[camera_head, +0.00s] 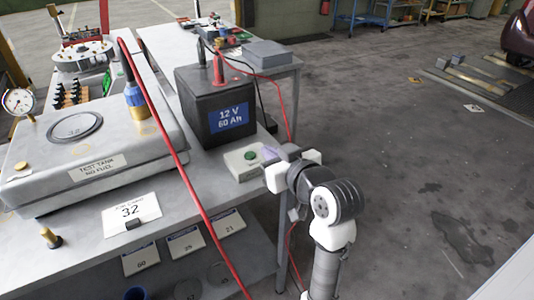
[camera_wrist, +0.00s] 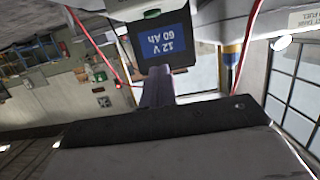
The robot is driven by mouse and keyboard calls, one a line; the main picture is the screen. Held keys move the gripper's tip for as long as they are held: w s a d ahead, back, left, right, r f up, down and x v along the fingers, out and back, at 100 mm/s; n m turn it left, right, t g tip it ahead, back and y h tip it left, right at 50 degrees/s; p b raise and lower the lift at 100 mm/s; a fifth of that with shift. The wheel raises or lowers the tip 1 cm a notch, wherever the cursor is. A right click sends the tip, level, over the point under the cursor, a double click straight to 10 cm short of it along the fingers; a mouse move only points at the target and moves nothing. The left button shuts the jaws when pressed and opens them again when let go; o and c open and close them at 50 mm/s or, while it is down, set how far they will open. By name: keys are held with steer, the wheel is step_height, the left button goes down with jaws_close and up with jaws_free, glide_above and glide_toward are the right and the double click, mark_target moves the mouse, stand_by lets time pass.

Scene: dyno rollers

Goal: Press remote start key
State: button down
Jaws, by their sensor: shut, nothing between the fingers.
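A green round button (camera_head: 250,155) sits on top of a small cream box (camera_head: 240,165), beside the black battery on the bench. My gripper (camera_head: 270,153) is shut and empty, just right of the button and close to it. In the wrist view, which is upside down, my gripper's closed fingers (camera_wrist: 158,72) point toward the cream box (camera_wrist: 112,8). The green button (camera_wrist: 151,14) shows there at the top edge, beyond the fingertips. I cannot tell whether the fingertips touch the box. They do not cover the button.
The black battery (camera_head: 204,123) stands behind the box, with a red cable (camera_head: 170,140) running across the bench. The test tank (camera_head: 92,155) and a card marked 32 (camera_head: 130,210) lie to the left. Open floor (camera_head: 400,170) lies to the right.

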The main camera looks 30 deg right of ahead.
steer(key=p, duration=0.2)
glide_above(255, 162)
steer(key=shift+s+f, duration=0.4)
steer(key=shift+f, duration=0.4)
steer(key=f, duration=0.3)
steer(key=shift+w+f, duration=0.1)
steer(key=shift+w, duration=0.25)
steer(key=shift+f, duration=0.6)
